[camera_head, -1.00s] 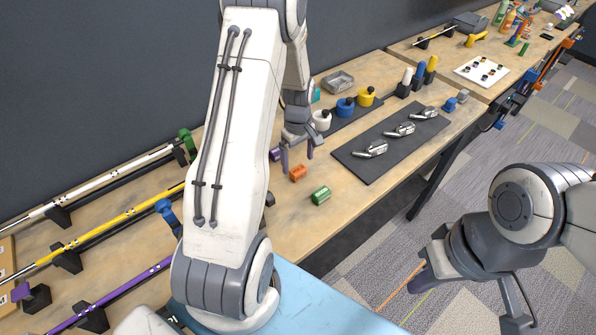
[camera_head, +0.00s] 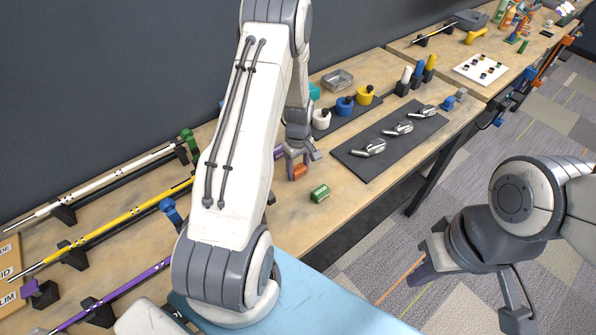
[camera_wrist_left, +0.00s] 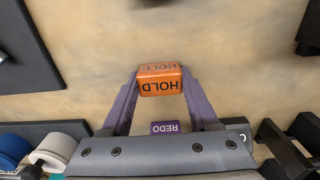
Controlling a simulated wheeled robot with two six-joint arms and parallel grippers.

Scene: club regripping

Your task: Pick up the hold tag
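The orange hold tag (camera_head: 299,172) is a small block near the middle of the bench. In the left wrist view its HOLD lettering (camera_wrist_left: 161,85) faces the camera. My left gripper (camera_head: 299,168) points down at it. Its two purple fingers (camera_wrist_left: 160,82) lie against the tag's two sides with no visible gap. The tag appears to be at bench level; I see no clear lift. My right gripper (camera_head: 464,288) is off the bench over the floor, and its fingers look apart with nothing between them.
A green GOOD tag (camera_head: 320,193) lies just in front. A purple REDO tag (camera_wrist_left: 165,127) is close behind the hold tag. A dark mat (camera_head: 352,157) with club heads lies to the right. Cups (camera_head: 321,119) stand behind. Clubs on stands (camera_head: 115,223) fill the left.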

